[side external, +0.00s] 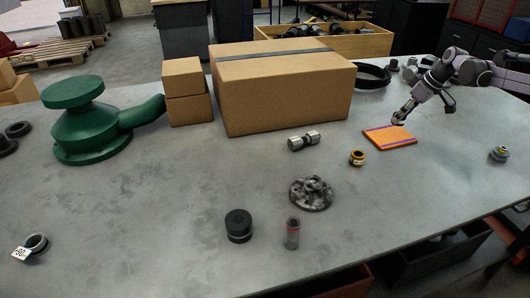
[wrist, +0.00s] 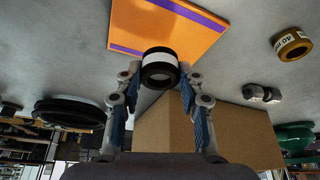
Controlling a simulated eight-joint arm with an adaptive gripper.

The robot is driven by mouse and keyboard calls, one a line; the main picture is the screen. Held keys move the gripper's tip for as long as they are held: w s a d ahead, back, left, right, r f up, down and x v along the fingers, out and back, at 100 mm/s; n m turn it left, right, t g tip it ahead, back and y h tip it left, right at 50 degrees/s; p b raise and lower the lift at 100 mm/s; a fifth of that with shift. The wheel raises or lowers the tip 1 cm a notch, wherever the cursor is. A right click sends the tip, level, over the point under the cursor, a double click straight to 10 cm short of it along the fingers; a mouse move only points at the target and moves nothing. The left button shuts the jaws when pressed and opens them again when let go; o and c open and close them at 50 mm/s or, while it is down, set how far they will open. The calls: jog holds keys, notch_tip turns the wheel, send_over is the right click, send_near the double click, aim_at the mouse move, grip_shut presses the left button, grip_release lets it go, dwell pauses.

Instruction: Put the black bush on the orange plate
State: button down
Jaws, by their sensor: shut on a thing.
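The orange plate (side external: 400,141), with purple stripes, lies flat on the grey table at the right of the side view. It also fills the top middle of the wrist view (wrist: 150,28). My gripper (side external: 398,121) is just above the plate's far edge in the side view. In the wrist view my gripper (wrist: 160,72) is shut on a black bush (wrist: 160,78) with a white band, its round opening facing the camera. The bush overlaps the plate's edge in that view; I cannot tell whether they touch. In the side view the bush is hardly distinguishable at my fingertips.
A brass-coloured ring (side external: 357,158) stands near the plate's left corner. A shiny steel part (side external: 303,140), a large cardboard box (side external: 290,90) and a large black ring (side external: 372,76) lie farther left and back. Another black cylinder (side external: 238,225) stands at the front. Bare table surrounds the plate's front.

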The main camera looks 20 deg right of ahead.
aim_at(392, 136)
jog(key=shift+w+a+f, duration=0.35)
jog(key=shift+a+f, duration=0.05)
jog(key=shift+f, duration=1.95)
jog(key=shift+f, duration=0.15)
jog(key=c, duration=0.8)
grip_release()
